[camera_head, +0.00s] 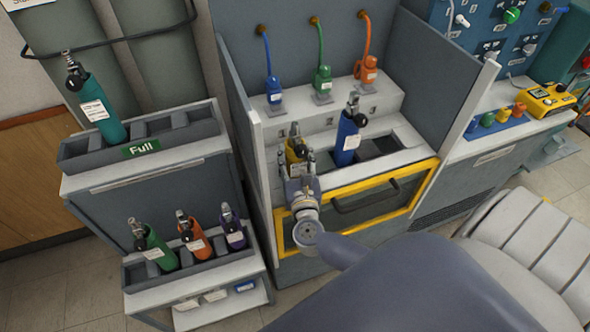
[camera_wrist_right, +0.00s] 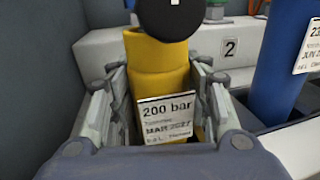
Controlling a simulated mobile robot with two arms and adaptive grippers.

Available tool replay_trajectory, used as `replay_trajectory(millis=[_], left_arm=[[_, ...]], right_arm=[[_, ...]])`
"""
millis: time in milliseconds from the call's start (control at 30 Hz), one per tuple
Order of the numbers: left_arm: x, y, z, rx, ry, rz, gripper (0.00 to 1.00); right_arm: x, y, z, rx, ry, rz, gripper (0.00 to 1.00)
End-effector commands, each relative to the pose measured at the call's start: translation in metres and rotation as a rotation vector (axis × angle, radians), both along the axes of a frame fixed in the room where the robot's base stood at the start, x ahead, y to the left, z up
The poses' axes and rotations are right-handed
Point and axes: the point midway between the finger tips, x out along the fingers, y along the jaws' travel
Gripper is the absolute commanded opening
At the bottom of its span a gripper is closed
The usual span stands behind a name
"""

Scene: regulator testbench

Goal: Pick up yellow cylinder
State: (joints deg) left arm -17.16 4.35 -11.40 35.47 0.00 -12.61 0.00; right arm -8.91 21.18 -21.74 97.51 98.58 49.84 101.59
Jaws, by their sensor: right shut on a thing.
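The yellow cylinder (camera_head: 296,150) stands in the left slot of the testbench rack, partly hidden by my right gripper. In the right wrist view the yellow cylinder (camera_wrist_right: 157,70) shows its black valve top and a white label reading 200 bar. My right gripper (camera_head: 299,166) reaches over the bench front, and its fingers (camera_wrist_right: 158,105) are shut on the cylinder's body from both sides. The cylinder's lower end is hidden. My left gripper is not in view.
A blue cylinder (camera_head: 347,140) stands close to the right in the same rack. A yellow-framed door (camera_head: 365,200) is below. Side panels (camera_head: 243,110) flank the bench. A "Full" rack (camera_head: 195,130) holds a teal cylinder (camera_head: 98,108); several cylinders (camera_head: 197,240) stand lower.

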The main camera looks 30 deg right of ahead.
Motion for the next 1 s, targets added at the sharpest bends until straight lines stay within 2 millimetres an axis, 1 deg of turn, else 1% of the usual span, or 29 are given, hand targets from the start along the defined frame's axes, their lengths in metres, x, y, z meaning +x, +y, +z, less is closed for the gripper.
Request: replay_trajectory(millis=[33,333,467,667,1000], left_arm=[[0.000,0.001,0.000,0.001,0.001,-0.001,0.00],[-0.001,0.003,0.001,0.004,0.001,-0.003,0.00],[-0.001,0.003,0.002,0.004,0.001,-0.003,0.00],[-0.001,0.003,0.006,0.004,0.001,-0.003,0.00],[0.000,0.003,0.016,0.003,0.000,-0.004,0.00]], right_arm=[[0.001,-0.001,0.003,-0.003,-0.005,-0.002,0.11],[0.001,-0.001,0.005,-0.002,-0.006,-0.002,0.11],[0.000,0.000,0.013,-0.001,-0.006,-0.003,0.11],[0.001,0.000,0.037,0.001,-0.008,-0.002,0.11],[0.000,0.000,0.098,0.000,-0.010,-0.001,0.11]])
